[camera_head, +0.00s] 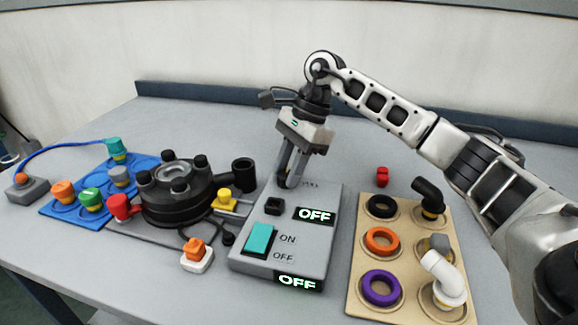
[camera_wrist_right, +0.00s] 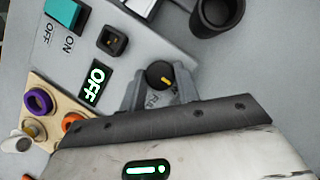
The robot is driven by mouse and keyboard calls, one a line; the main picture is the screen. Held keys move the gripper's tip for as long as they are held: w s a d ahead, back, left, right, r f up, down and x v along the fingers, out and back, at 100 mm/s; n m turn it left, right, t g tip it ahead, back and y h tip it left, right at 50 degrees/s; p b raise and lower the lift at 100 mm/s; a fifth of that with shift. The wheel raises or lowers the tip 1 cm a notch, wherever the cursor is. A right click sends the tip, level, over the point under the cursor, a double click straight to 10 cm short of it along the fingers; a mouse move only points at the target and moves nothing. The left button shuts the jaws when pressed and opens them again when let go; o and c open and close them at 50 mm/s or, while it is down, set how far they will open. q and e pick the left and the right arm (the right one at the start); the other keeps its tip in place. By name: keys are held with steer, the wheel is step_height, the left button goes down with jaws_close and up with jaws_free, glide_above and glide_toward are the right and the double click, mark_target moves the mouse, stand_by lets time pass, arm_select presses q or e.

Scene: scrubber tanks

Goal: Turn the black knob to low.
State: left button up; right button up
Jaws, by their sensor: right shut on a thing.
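The black knob (camera_wrist_right: 160,75) has a yellow pointer line and sits near one end of the grey control box (camera_head: 318,240). My right gripper (camera_head: 291,178) reaches down onto the box's far end. In the right wrist view its fingers (camera_wrist_right: 160,88) are shut on the knob, one on each side. In the head view the fingers hide most of the knob. The label beside it is partly covered, so I cannot read the setting. A display (camera_head: 314,215) on the box top reads OFF. My left gripper is not in view.
The box carries a teal rocker switch (camera_head: 260,239) and a small black socket (camera_head: 273,205). A black round tank lid (camera_head: 175,205) stands left of it, by a blue tray (camera_head: 60,209) of colored fittings. A beige tray (camera_head: 361,285) with rings and elbows lies right.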

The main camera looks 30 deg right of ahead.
steer(key=shift+r, duration=0.1)
steer(key=o, duration=1)
steer(key=shift+c, duration=0.2)
steer(key=p+v, duration=0.2)
steer(key=v, duration=1.4)
steer(key=shift+a, duration=0.1)
